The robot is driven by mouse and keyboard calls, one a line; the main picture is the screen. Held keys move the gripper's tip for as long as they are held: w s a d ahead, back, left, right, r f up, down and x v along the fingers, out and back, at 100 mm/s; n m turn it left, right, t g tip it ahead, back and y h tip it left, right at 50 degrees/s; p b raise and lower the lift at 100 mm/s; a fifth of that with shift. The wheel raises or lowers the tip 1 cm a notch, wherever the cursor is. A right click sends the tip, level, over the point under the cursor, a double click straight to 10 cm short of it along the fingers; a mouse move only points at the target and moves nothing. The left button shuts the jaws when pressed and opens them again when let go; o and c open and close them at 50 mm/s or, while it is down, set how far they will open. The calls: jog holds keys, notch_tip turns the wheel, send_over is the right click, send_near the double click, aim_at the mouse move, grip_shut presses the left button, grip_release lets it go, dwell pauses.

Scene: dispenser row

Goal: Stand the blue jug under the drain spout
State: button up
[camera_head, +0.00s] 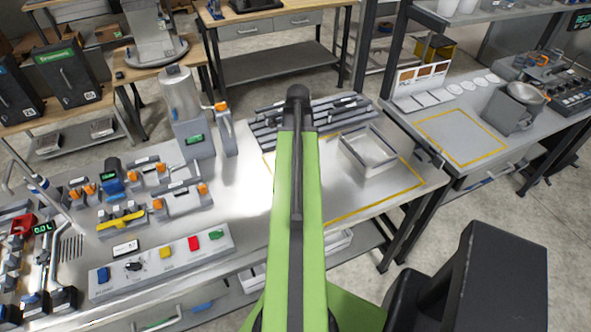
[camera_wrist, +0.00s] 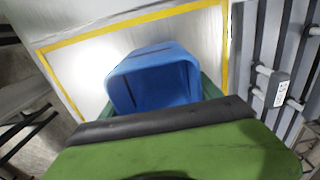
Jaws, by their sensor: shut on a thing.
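The blue jug (camera_wrist: 152,78) shows in the wrist view, seen from above and open at the top. My gripper (camera_wrist: 160,100) is shut on it, with a green finger at each side. The jug is over the bench surface inside a yellow outline; I cannot tell whether it touches the surface. In the head view my green arm hides the jug and the gripper. I cannot tell for sure which part is the drain spout. A metal tank with an orange tap (camera_head: 222,107) stands left of my arm, and a slanted metal pipe (camera_head: 45,188) is at the far left.
The bench (camera_head: 235,205) carries valve fittings (camera_head: 125,215), a button panel (camera_head: 160,255) and a slatted grey rack (camera_head: 262,133). Bare bench shows left of my arm.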

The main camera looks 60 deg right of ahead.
jog(key=shift+w+f, duration=0.1)
jog(key=shift+w, duration=0.1)
notch_tip(320, 180, down, 4)
jog(key=b, duration=0.4)
jog(key=shift+f, duration=0.2)
jog(key=o, duration=1.4)
jog(key=shift+r, duration=0.1)
jog(key=shift+r, duration=0.1)
